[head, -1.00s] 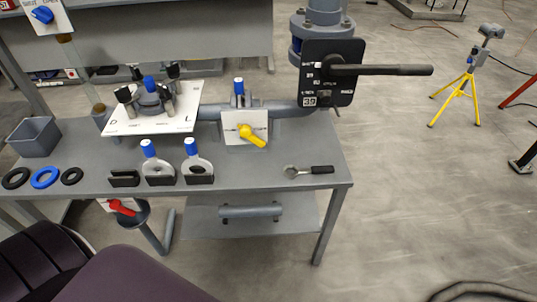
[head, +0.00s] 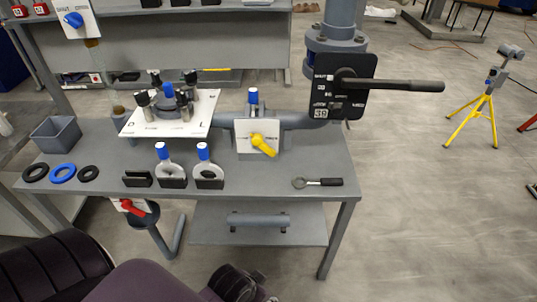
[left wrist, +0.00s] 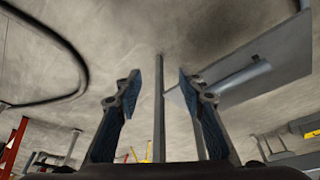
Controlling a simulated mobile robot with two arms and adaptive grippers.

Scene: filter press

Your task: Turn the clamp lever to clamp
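A long black lever (head: 400,85) extends to the right, about level, from a black labelled plate (head: 340,92) on the grey pipework at the bench's back right corner. My right gripper is not in view.
The grey bench (head: 270,178) carries a yellow valve handle (head: 263,145), a white plate with a flange (head: 205,125), blue-topped ring pieces (head: 208,172), a ratchet wrench (head: 318,182) and a grey bin (head: 55,134). A yellow tripod (head: 488,105) stands at right.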

